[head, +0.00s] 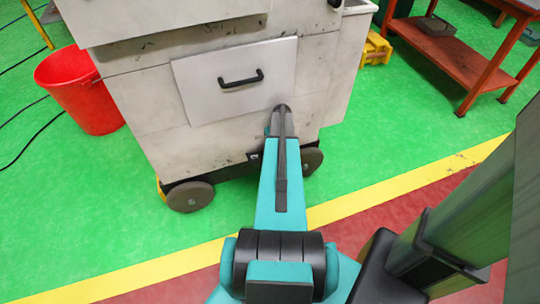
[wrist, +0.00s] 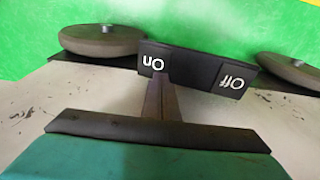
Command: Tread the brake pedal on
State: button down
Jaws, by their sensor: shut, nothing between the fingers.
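The brake pedal (wrist: 196,68) is a black bar at the base of the cart, in the wrist view. It carries two white labels that appear upside down, "On" on the left half and "Off" on the right half. My gripper (wrist: 158,82) is shut and empty, its narrow fingertips at the lower edge of the "On" half. I cannot tell whether they touch it. In the head view my arm reaches to the cart front and hides most of the pedal; only a small dark piece (head: 255,156) shows beside the arm. My gripper is not distinct there.
The grey cart (head: 150,110) has a front panel with a black handle (head: 241,79) and wheels (head: 190,196) on either side of the pedal. A red bucket (head: 80,90) stands at left, and a red-brown workbench (head: 445,50) at right.

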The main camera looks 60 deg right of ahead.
notch_tip(320, 180, up, 6)
jog(key=p, duration=0.2)
jog(key=shift+r+p, duration=0.2)
jog(key=shift+p, duration=0.15)
dwell(0.5)
dwell(0.5)
jog(key=w+a+f+n+g+y+p, duration=0.1)
jog(key=w+a+f+n, duration=0.15)
jog(key=a, duration=1.45)
jog(key=w+a+f+n+g+y+p, duration=0.1)
jog(key=w+a+f+g, duration=0.15)
jog(key=a, duration=1.35)
jog(key=s+a+n+g+p, duration=0.1)
jog(key=s+a, duration=0.4)
jog(key=a, duration=0.3)
jog(key=s+a+n+g+p, duration=0.1)
jog(key=s+a, duration=0.5)
jog(key=a, duration=0.3)
jog(key=s+a+n+g+h, duration=0.1)
jog(key=s+a, duration=0.4)
jog(key=a, duration=0.4)
jog(key=shift+s+a+r+n+p, duration=0.15)
jog(key=shift+s+r+n+p, duration=0.15)
jog(key=shift+n+p, duration=0.1)
jog(key=shift+f, duration=0.1)
